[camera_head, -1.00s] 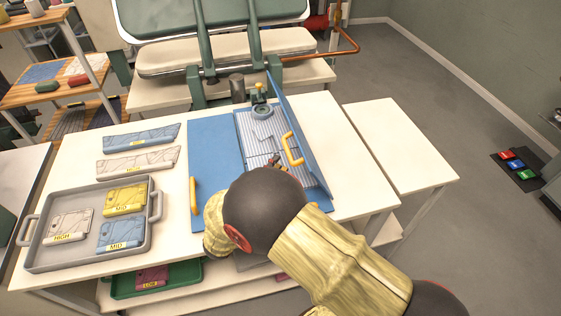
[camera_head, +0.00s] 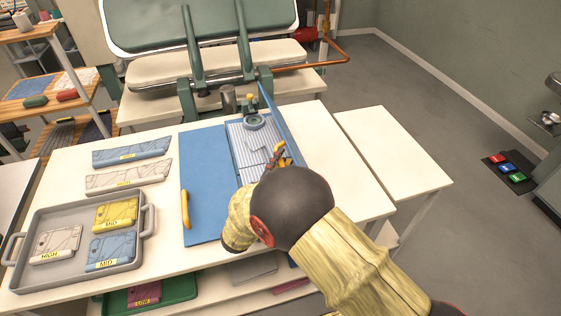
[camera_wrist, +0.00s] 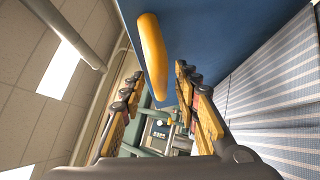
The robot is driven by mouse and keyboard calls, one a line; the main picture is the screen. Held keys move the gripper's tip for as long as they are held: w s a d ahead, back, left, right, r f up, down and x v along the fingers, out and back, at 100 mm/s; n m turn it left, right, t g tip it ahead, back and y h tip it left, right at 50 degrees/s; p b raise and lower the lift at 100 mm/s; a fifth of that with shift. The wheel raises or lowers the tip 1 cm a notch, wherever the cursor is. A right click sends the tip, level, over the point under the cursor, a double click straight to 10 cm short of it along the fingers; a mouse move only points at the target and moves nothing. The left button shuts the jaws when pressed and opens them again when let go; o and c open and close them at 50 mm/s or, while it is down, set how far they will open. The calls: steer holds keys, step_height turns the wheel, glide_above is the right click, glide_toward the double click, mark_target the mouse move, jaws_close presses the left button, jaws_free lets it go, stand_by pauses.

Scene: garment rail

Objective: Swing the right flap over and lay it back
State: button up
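The right flap (camera_head: 278,122) is a blue panel that stands steeply on edge at the right side of the ribbed grey bed (camera_head: 243,142). Its yellow handle (camera_head: 284,149) is partly hidden behind my gripper (camera_head: 276,156) in the head view. In the wrist view, the flap (camera_wrist: 225,30) fills the top, and the handle (camera_wrist: 152,50) runs down toward the gap between my fingers. My gripper (camera_wrist: 160,100) is open there, with one finger on each side of the gap. Whether a finger touches the handle is unclear. The left flap (camera_head: 205,170) lies flat, with its own yellow handle (camera_head: 185,209).
A grey tray (camera_head: 28,225) with several labelled packs stands at the left of the white table (camera_head: 95,187). Two more packs lie behind it. A green press (camera_head: 190,60) stands at the back. A bare white side table (camera_head: 390,150) is at the right.

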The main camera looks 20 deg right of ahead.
steer(key=c, duration=0.8)
jaws_close()
